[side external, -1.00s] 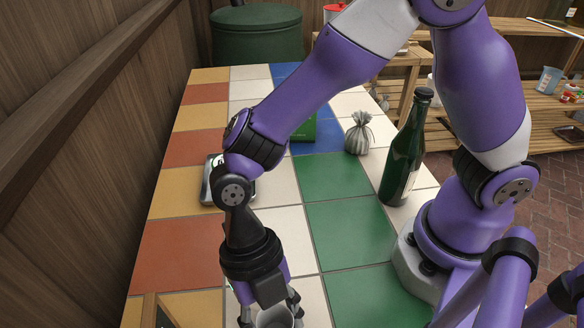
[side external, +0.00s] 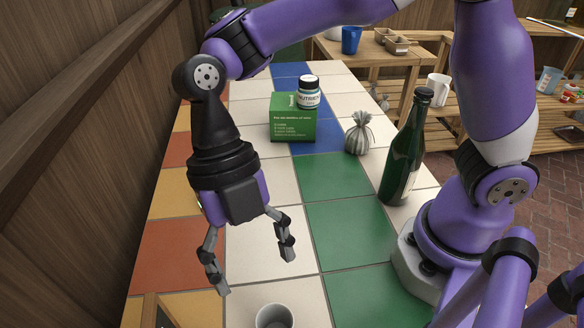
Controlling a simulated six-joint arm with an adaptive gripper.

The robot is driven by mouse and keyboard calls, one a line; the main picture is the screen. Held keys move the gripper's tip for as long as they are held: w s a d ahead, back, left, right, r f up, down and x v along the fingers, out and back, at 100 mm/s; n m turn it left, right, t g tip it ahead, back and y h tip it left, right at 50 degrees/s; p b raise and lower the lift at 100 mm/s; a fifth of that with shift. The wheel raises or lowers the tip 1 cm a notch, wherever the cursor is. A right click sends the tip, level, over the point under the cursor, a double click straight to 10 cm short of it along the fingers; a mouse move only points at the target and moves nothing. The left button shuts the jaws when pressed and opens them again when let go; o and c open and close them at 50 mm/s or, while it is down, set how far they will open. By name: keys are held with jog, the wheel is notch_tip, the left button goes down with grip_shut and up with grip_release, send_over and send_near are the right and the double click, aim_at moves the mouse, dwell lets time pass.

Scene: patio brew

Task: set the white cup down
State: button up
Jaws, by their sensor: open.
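The white cup (side external: 275,317) stands on the white tiles of the table at the bottom edge of the view, and its lower part is cut off by the frame. Its open top faces up. My gripper (side external: 256,275) is open and empty above and behind the cup, with its fingers spread wide and apart from it.
A dark green bottle (side external: 406,150) stands at the right of the tiled table (side external: 345,217), near my base. The green tiles in the middle are clear.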

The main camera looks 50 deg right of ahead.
jog(key=w+d+r+m+t+y, duration=0.1)
jog(key=w+d+r+m+t, duration=0.2)
jog(key=m, duration=0.4)
jog(key=d+r+m+t, duration=0.1)
jog(key=d+r+m, duration=0.2)
jog(key=d+m, duration=0.25)
jog(key=s+d+m+t+h, duration=0.1)
jog(key=d+m+t, duration=0.4)
jog(key=d+m, duration=0.8)
jog(key=m+h, duration=0.1)
jog(key=m, duration=0.5)
jog(key=shift+d+r+t+h, duration=0.25)
jog(key=shift+r+t+h, duration=0.05)
jog(key=shift+t+h, duration=0.1)
jog(key=shift+s, duration=0.1)
